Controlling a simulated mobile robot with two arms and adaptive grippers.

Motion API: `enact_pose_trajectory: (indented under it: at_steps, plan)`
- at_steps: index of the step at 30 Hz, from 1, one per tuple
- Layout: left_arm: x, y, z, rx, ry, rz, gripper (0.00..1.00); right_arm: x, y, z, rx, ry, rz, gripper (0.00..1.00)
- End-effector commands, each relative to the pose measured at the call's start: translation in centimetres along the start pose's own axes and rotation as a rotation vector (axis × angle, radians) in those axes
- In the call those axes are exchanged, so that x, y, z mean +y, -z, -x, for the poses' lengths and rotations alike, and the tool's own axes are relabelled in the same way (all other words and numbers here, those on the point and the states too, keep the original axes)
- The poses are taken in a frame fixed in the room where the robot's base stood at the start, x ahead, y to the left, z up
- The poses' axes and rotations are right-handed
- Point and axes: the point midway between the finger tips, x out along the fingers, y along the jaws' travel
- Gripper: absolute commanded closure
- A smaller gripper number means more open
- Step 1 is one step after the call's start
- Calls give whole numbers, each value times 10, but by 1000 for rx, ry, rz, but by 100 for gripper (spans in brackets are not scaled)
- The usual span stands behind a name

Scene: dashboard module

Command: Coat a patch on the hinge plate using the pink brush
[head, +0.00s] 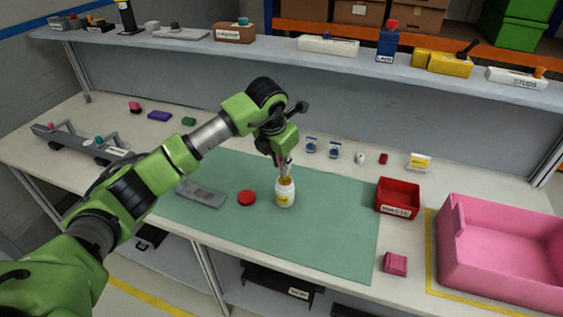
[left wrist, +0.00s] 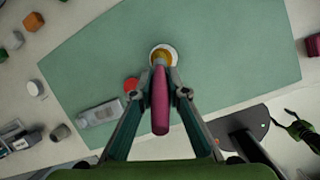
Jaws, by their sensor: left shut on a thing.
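My left gripper (head: 284,160) is shut on the pink brush (left wrist: 160,100), whose handle shows between the fingers in the left wrist view. The brush points down at the mouth of a white jar (head: 285,197) with a yellow label and amber top. The jar stands on the green mat and also shows in the left wrist view (left wrist: 171,48). The bristles are hidden, so I cannot tell how deep they reach. The grey hinge plate (head: 203,194) lies flat on the mat, left of the jar. A dark, green-tinged shape at the left wrist view's right edge may be my right arm.
A round red lid (head: 246,198) lies between plate and jar. A red bin (head: 397,211) stands at the mat's right edge, with a pink block (head: 395,263) and large pink tub (head: 500,265) beyond. Small items line the back. The mat's front right is clear.

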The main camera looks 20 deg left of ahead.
Motion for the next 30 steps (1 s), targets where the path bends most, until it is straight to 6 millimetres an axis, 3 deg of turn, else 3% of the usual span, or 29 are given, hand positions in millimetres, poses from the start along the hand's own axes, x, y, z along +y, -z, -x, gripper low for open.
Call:
enact_pose_trajectory:
  at_steps: [5, 30]
  plan:
    - [0, 2, 1, 8, 1, 0, 100, 1, 0, 2, 0, -1, 0, 42]
    - [9, -21, 64, 2, -1, 0, 100, 2, 3, 34, 0, -2, 1, 42]
